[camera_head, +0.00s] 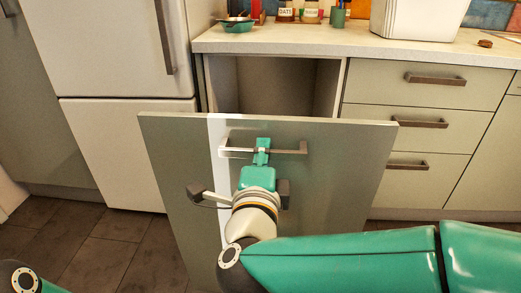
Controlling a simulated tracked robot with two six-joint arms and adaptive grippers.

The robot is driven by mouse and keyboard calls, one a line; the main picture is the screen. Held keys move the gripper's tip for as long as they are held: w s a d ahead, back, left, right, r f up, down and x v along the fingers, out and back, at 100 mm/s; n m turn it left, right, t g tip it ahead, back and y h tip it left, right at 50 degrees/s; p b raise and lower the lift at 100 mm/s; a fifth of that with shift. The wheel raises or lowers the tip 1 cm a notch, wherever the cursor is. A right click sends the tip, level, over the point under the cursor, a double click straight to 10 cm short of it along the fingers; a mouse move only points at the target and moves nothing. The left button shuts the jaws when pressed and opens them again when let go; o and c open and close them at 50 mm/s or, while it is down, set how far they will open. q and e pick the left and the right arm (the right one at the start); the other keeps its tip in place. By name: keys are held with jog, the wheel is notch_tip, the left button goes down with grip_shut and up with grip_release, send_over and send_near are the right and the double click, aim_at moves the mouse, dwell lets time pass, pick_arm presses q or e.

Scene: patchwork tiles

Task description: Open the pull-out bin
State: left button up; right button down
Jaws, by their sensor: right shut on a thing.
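The pull-out bin (335,190) has a grey-green front panel that stands well out from the cabinet, with its dark opening (275,85) visible behind. A horizontal bar handle (292,149) is near the panel's top edge. My right gripper (262,150) is at the middle of this handle and shut on it. The inside of the bin is hidden behind the panel. My left gripper is out of view; only a part of my left arm shows at the lower left corner.
A white fridge (115,60) stands to the left. Drawers (425,88) with bar handles are to the right. The worktop (300,40) above holds a teal bowl (236,27), jars (310,12), a green cup (338,17) and a white container (415,18). Dark tiles cover the floor.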

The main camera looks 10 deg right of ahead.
jog(key=shift+f, duration=0.25)
jog(key=c, duration=1.1)
grip_release()
jog(key=shift+w, duration=0.1)
jog(key=shift+r, duration=0.1)
jog(key=shift+r, duration=0.1)
